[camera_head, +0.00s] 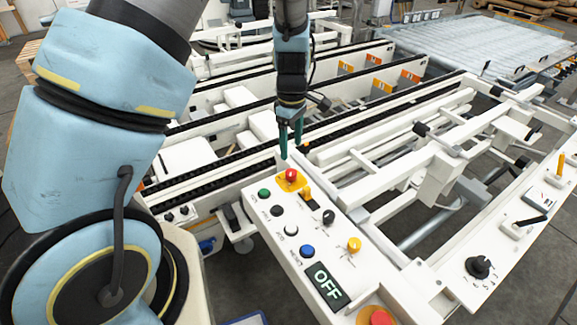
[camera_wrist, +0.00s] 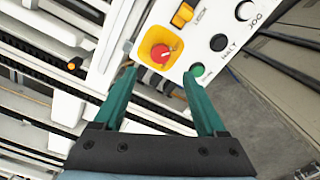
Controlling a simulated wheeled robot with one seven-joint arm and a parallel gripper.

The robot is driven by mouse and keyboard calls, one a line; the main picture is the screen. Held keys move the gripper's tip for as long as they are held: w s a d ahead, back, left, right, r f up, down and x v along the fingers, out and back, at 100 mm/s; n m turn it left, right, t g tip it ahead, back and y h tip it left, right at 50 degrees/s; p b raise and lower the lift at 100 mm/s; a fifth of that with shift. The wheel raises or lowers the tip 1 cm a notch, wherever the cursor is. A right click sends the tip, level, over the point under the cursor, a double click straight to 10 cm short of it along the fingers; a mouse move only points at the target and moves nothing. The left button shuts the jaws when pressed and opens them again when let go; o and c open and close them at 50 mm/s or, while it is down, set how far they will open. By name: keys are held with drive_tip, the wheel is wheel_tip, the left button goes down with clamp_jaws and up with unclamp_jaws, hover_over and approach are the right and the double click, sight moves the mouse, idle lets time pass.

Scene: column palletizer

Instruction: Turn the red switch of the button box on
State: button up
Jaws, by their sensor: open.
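The red switch (camera_head: 291,174) sits on a yellow plate at the far end of the white button box (camera_head: 265,211). In the wrist view the red switch (camera_wrist: 160,54) shows a small light mark on its face. My gripper (camera_head: 291,150) points down just above and behind the switch in the head view. In the wrist view the open green fingers of my gripper (camera_wrist: 159,73) are empty, and the switch appears between and just beyond their tips. The fingers look apart from the switch. A display (camera_head: 328,285) on the box reads OFF.
Beside the switch are a yellow-orange lever switch (camera_head: 306,193), a green button (camera_head: 264,193) and a black knob (camera_head: 328,217). A yellow button (camera_head: 354,244), a blue button (camera_head: 307,251) and a large red button (camera_head: 381,318) stand nearer. Conveyor rails (camera_head: 235,165) run behind the box.

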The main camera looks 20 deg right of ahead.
sight(291, 172)
wheel_tip(291, 172, down, 9)
drive_tip(key=shift+f+p, duration=0.1)
drive_tip(key=shift+p, duration=0.9)
clamp_jaws()
